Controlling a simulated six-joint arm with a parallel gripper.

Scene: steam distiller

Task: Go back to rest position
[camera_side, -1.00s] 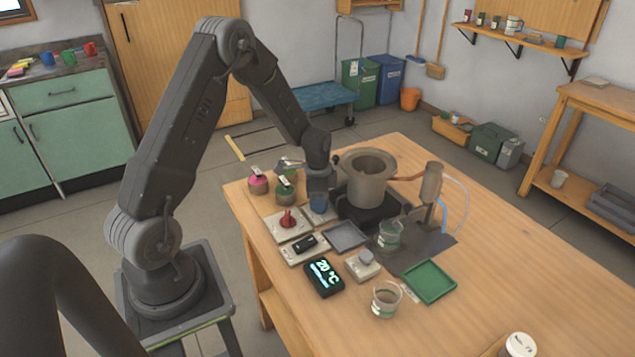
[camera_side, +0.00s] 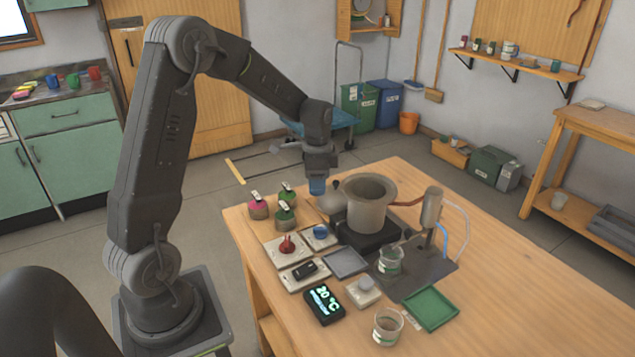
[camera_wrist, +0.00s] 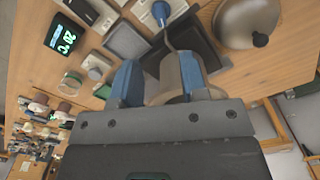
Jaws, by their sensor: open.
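My gripper (camera_side: 317,186) hangs from my raised arm above the back left part of the wooden table. Its two blue fingers show apart in the wrist view (camera_wrist: 160,82), with nothing clearly held between them. The grey pot (camera_side: 368,205) stands on its black base just right of the gripper. A rounded grey lid (camera_side: 331,202) lies beside the pot, below the gripper. The plate with the blue knob (camera_side: 320,232) is below and clear of the fingers. The red knob (camera_side: 287,244) is to its left.
Several small jars, one with a pink top (camera_side: 258,207), stand at the table's back left edge. A black temperature display (camera_side: 323,303) reads 20 °C. Glass beakers (camera_side: 388,326) and a green tray (camera_side: 430,308) are nearer the front. The right side of the table is clear.

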